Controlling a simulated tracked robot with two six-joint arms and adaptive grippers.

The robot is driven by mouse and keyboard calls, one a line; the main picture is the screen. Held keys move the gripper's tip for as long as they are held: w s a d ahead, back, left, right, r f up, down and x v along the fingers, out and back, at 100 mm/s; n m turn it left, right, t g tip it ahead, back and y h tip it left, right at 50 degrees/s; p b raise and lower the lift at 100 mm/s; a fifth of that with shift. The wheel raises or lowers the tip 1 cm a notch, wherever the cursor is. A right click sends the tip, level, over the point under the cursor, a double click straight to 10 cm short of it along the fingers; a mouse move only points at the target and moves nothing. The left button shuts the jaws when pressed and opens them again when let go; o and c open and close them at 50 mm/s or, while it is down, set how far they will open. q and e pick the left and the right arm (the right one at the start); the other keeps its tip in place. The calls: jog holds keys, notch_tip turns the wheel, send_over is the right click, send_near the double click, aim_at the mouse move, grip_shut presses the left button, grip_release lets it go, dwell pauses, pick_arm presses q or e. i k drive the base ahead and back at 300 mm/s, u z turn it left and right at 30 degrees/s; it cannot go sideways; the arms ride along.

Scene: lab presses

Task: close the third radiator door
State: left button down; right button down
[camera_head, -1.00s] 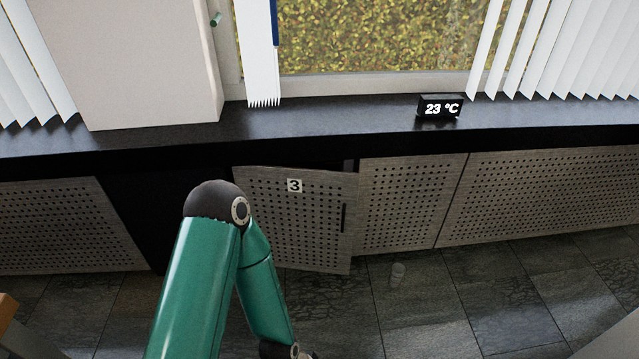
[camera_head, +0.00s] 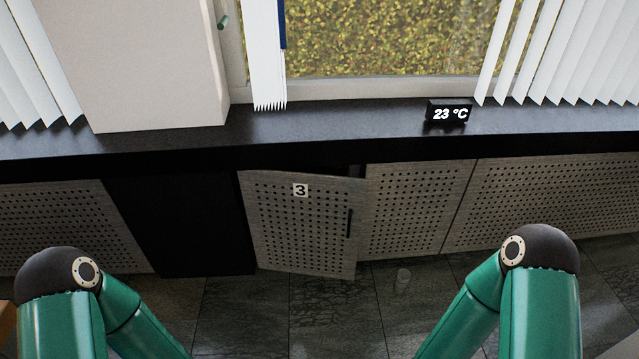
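The third radiator door (camera_head: 302,228) is a grey perforated panel with a white label "3" and a dark vertical handle (camera_head: 349,223) near its right edge. It stands ajar: its right edge sits out from the cabinet front, and a dark gap shows along its top right. Both of my green arms show at the bottom of the view, the left one at bottom left and the right one at bottom right. Their elbows are in view, and both grippers are below the frame. No part of my arms touches the door.
A black windowsill (camera_head: 330,137) runs above the panels and carries a "23 °C" display (camera_head: 449,113). Perforated panels (camera_head: 415,208) continue to the right. A small clear cup-like object (camera_head: 402,281) is on the tiled floor (camera_head: 330,315) right of the door.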

aim_at(300, 222)
jog(key=u, duration=0.05)
jog(key=i, duration=0.95)
jog(key=z, duration=0.1)
